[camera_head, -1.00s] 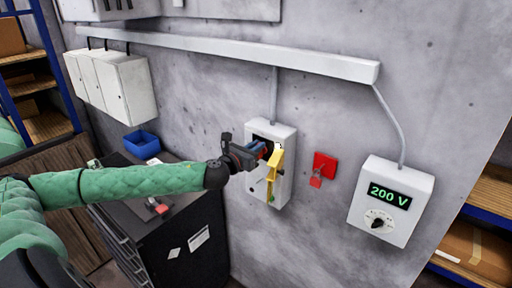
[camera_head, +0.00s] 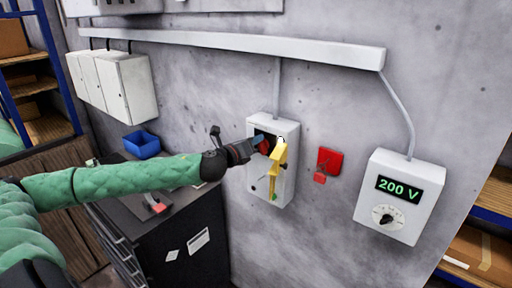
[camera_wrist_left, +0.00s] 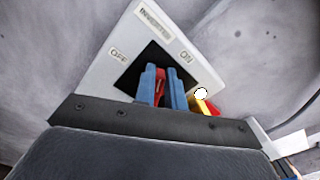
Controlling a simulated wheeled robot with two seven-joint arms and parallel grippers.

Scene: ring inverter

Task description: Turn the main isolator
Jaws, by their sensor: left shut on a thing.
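The main isolator is a white wall box (camera_head: 286,186) with a red handle (camera_head: 265,147) on a dark square plate. The left wrist view shows the box face (camera_wrist_left: 122,72) marked INVERTER, OFF at left and ON at right. My left gripper (camera_head: 257,141) is at the handle. Its blue fingers (camera_wrist_left: 162,88) are shut on the red handle (camera_wrist_left: 160,86), which shows as a narrow strip between them and is mostly hidden. A yellow piece (camera_head: 277,165) sticks out from the box just right of the gripper. My right gripper is not in view.
A red wall holder (camera_head: 329,159) and a grey box reading 200 V (camera_head: 370,205) with a dial are to the right. A dark cabinet (camera_head: 210,250) with a blue bin (camera_head: 142,144) on it stands at left, below my left arm.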

